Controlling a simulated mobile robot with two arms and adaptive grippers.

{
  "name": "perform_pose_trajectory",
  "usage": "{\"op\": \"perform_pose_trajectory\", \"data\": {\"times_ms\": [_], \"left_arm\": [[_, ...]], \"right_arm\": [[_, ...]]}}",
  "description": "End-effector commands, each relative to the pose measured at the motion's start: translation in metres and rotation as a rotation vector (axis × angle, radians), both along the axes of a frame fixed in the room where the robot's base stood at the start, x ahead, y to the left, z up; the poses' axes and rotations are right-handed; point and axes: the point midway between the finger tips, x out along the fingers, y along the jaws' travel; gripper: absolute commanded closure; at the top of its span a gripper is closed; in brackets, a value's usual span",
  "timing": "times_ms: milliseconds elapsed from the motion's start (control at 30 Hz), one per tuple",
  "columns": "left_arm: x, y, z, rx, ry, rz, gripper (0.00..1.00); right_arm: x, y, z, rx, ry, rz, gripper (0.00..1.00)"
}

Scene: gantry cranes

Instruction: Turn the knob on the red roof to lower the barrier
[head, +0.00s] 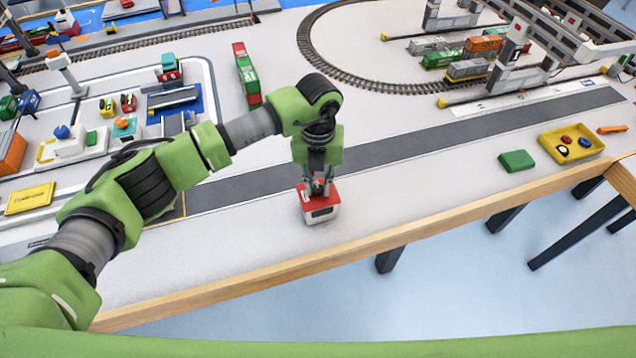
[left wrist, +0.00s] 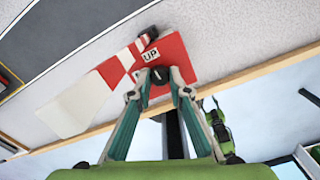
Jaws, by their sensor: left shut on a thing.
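The small booth with the red roof (head: 322,201) stands near the front edge of the table, with white walls. In the left wrist view the roof (left wrist: 185,55) carries an "UP" label beside a dark knob (left wrist: 158,76). My left gripper (head: 318,186) comes down from above onto the roof; in the left wrist view its fingertips (left wrist: 160,77) are shut on the knob, one on each side, hiding part of it. The red and white striped barrier (left wrist: 121,67) looms large toward the camera beside the roof, apparently raised. My right gripper is not in view.
A grey road (head: 420,141) runs behind the booth. The wooden table edge (head: 380,241) is close in front. A green block (head: 516,160) and a yellow tray (head: 588,155) lie to the right. The tabletop between booth and green block is clear.

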Motion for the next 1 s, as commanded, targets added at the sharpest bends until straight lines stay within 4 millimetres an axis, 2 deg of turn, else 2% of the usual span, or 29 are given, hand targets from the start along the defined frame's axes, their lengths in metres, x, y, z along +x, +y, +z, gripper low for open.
{"op": "perform_pose_trajectory", "data": {"times_ms": [367, 1000], "left_arm": [[0.001, 0.000, 0.000, 0.000, -0.003, 0.163, 1.00], [0.001, 0.000, 0.000, -0.001, -0.003, 0.756, 1.00]], "right_arm": [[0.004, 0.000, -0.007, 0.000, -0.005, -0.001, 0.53], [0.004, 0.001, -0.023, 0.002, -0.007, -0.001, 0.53]]}}
